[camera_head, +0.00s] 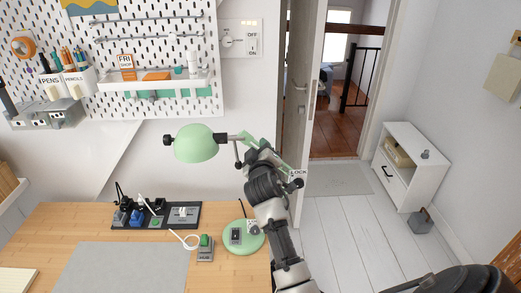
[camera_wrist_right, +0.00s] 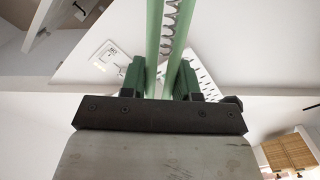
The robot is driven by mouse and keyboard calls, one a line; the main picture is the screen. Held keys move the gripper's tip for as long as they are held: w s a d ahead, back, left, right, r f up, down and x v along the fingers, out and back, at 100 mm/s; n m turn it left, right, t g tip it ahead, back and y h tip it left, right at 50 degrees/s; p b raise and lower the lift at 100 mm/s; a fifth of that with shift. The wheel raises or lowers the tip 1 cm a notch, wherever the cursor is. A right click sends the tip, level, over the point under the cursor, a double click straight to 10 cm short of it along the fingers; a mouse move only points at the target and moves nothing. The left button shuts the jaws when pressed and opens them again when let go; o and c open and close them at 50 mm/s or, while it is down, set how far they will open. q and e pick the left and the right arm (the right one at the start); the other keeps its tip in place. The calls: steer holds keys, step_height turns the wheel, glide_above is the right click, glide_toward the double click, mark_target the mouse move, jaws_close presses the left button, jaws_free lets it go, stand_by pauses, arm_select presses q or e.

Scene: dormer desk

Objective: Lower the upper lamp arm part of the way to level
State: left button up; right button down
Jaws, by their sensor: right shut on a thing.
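The desk lamp has a green dome shade (camera_head: 195,144) at its left end and a round green base (camera_head: 258,243) on the desk. Its green upper lamp arm (camera_head: 249,136) shows in short pieces around my right gripper (camera_head: 258,147), which hides much of it. In the right wrist view the upper arm is two green rods (camera_wrist_right: 153,40) with a coil spring between them. They pass between the jaws of my right gripper (camera_wrist_right: 160,78), which is shut on the arm. The lower lamp arm is mostly hidden behind my arm. My left gripper is out of view.
A black tray (camera_head: 190,216) with small items, a grey mat (camera_head: 125,268) and a small green-topped device (camera_head: 205,247) are on the desk (camera_head: 55,225). A pegboard (camera_head: 160,55) hangs behind. An open door (camera_head: 299,85) stands behind my right arm. Air left of the shade is free.

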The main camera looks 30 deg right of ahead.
step_height(320, 180, down, 5)
steer(key=w+a+n+b, duration=0.1)
steer(key=a+n+b, duration=0.1)
steer(key=n+b, duration=0.1)
steer(key=shift+w+a+n, duration=0.35)
steer(key=shift+a+n, duration=0.05)
steer(key=shift+n, duration=0.3)
steer(key=c, duration=0.8)
jaws_free()
steer(key=b+v, duration=0.2)
steer(key=v, duration=0.9)
steer(key=shift+d+b, duration=0.15)
steer(key=shift+b, duration=0.15)
steer(key=shift+f, duration=0.1)
